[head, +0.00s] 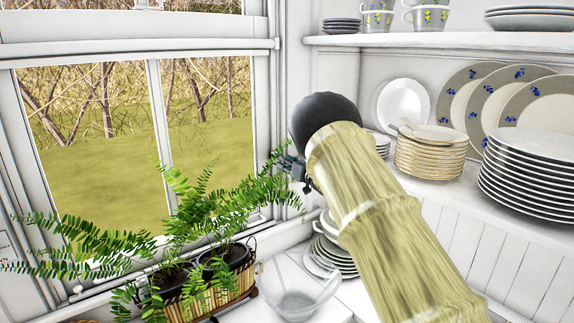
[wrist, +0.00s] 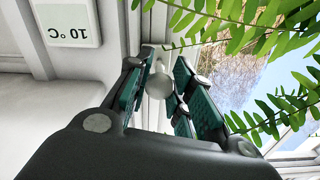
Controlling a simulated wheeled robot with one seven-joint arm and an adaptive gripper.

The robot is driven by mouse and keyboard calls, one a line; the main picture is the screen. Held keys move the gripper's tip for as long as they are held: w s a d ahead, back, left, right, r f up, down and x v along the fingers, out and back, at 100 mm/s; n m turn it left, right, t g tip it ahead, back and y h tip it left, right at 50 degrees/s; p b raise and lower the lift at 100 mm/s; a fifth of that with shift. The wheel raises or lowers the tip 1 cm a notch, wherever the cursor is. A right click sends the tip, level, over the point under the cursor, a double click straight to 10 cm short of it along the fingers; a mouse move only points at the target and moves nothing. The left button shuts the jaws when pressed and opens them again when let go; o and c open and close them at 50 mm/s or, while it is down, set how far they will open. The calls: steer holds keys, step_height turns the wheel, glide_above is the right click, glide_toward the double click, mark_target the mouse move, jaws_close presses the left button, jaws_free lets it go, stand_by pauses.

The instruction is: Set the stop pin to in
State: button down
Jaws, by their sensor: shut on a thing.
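The stop pin (wrist: 159,85) shows in the wrist view as a small white round knob on a thin stem, against the white window frame. My gripper (wrist: 163,78) has its green-padded fingers on both sides of the knob and is shut on it. The pin is hidden there behind my gripper and arm. How deep the pin sits in the frame cannot be told.
A fern (head: 160,240) in a basket stands on the sill, its leaves close to my gripper. A glass bowl (head: 295,298) stands below. Stacked plates (head: 530,170) fill the right shelf. A white "10 °C" display (wrist: 70,25) is beside the pin.

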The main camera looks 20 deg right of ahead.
steer(key=shift+b+x, duration=0.4)
steer(key=shift+x, duration=0.75)
steer(key=shift+s+r, duration=0.1)
steer(key=shift+r, duration=0.05)
steer(key=c, duration=1.5)
jaws_free()
steer(key=o, duration=0.3)
steer(key=v, duration=1.1)
steer(key=shift+s+d, duration=0.15)
steer(key=shift+s, duration=0.15)
